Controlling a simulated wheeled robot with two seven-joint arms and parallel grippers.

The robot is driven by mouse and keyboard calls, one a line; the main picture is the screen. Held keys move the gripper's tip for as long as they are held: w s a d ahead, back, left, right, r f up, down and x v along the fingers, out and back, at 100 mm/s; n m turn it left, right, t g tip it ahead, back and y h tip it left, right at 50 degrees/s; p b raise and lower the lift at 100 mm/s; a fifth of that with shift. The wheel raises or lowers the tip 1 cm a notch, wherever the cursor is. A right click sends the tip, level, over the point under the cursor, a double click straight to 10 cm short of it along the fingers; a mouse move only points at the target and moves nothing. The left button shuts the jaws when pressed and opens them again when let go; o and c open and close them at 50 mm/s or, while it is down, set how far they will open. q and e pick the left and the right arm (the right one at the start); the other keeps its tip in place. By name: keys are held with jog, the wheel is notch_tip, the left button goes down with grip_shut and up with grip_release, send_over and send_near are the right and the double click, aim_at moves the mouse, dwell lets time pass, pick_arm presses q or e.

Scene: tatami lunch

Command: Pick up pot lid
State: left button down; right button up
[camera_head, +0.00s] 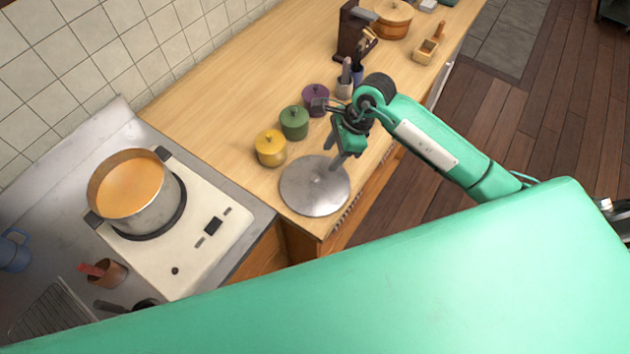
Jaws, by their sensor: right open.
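The pot lid (308,195) is a flat grey metal disc with a small knob at its middle. It lies on the wooden counter near the front corner. My right gripper (333,160) is open and points down over the far right part of the lid, near the knob. I cannot tell whether it touches the lid. The pot (150,203) stands uncovered on the stove at the left, with orange contents showing. My left gripper is not in view.
A yellow jar (270,149), a green jar (294,123) and a purple jar (316,98) stand in a row just behind the lid. The white stove (215,248) is left of the lid. The counter's front edge is close to the lid.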

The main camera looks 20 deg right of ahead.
jog(key=p, duration=0.1)
send_over(316, 178)
jog(key=d, duration=0.2)
notch_tip(316, 178, down, 4)
jog(key=shift+d+f, duration=0.1)
jog(key=shift+f, duration=0.1)
jog(key=shift+s+a+f+p, duration=0.1)
jog(key=shift+a+f+p, duration=0.1)
jog(key=shift+f+p, duration=0.3)
jog(key=p+x, duration=0.2)
jog(key=x, duration=0.1)
jog(key=shift+s, duration=0.1)
jog(key=shift+a+f, duration=0.2)
jog(key=shift+f, duration=0.45)
jog(key=shift+c, duration=0.2)
grip_shut()
